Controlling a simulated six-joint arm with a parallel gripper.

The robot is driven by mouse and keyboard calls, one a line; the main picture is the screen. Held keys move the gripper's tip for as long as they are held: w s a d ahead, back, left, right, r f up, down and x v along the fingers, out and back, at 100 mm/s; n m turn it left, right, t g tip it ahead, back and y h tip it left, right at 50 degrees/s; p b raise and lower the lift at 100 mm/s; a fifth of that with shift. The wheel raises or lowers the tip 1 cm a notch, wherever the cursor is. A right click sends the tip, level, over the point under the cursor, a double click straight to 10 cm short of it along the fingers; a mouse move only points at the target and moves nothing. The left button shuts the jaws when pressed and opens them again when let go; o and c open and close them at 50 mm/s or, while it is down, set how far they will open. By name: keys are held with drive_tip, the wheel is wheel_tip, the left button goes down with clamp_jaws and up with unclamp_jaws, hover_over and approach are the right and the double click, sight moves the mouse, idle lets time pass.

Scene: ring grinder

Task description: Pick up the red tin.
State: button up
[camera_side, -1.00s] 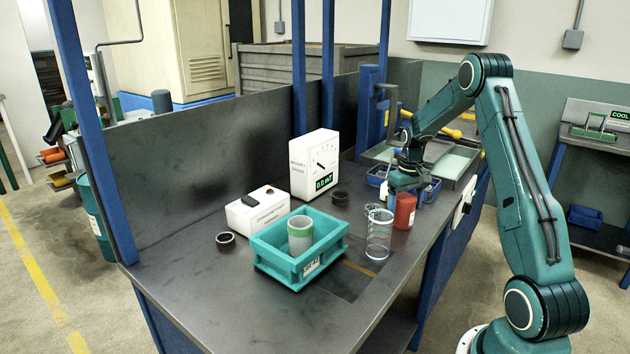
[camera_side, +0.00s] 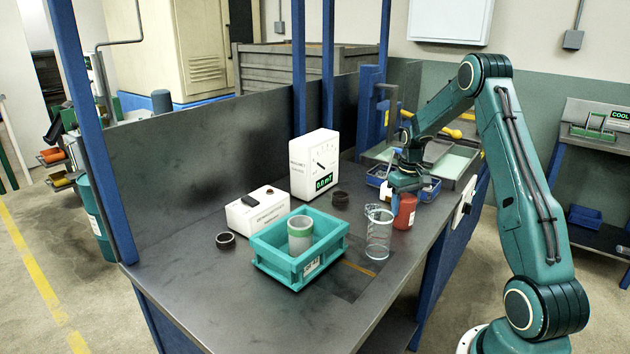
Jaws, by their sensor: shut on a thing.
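The red tin (camera_side: 405,212) is upright at the right part of the grey bench, with a pale label on its side. My gripper (camera_side: 406,193) points down from above and is shut on the upper part of the tin. The fingertips are small in this view and partly hidden by the gripper body. I cannot tell whether the tin's base touches the bench.
A teal crate (camera_side: 268,262) holds a grey-green cylinder (camera_side: 300,233). White instrument boxes (camera_side: 314,166) and dark rings (camera_side: 225,240) stand farther left. Blue bins (camera_side: 430,188) lie behind my gripper.

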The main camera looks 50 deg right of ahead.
drive_tip(key=shift+r, duration=0.2)
wheel_tip(320, 180, up, 20)
drive_tip(key=shift+f, duration=0.15)
idle(0.5)
idle(0.5)
